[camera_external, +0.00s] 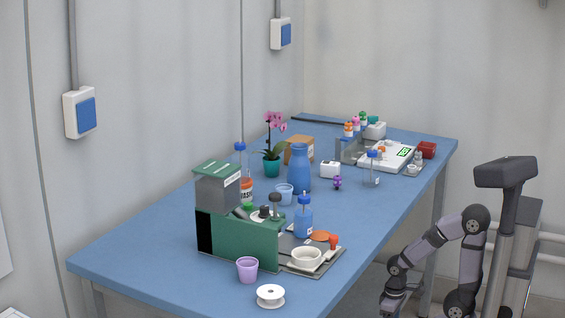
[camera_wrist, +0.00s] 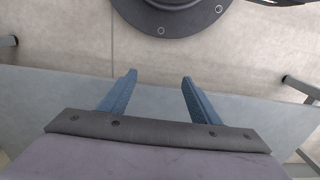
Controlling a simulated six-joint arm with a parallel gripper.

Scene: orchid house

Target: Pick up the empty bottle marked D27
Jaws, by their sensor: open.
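A clear, blue-capped bottle (camera_external: 373,170) stands upright towards the right side of the blue table and looks empty; its label is too small to read. A blue bottle with a blue top (camera_external: 303,217) stands nearer the front, by the green machine; its white label is also unreadable. I cannot tell which bottle bears D27. My gripper (camera_wrist: 159,78) is open and empty in the wrist view, above the floor and a grey-blue surface. In the external view my arm is folded low beside the table's right edge, away from the bottles.
A green machine (camera_external: 240,238), a lilac cup (camera_external: 247,270) and a white spool (camera_external: 270,296) stand near the front. A tall blue vase (camera_external: 299,170) and an orchid (camera_external: 272,140) stand mid-table. A white scale (camera_external: 386,155) sits behind the clear bottle. The front left tabletop is clear.

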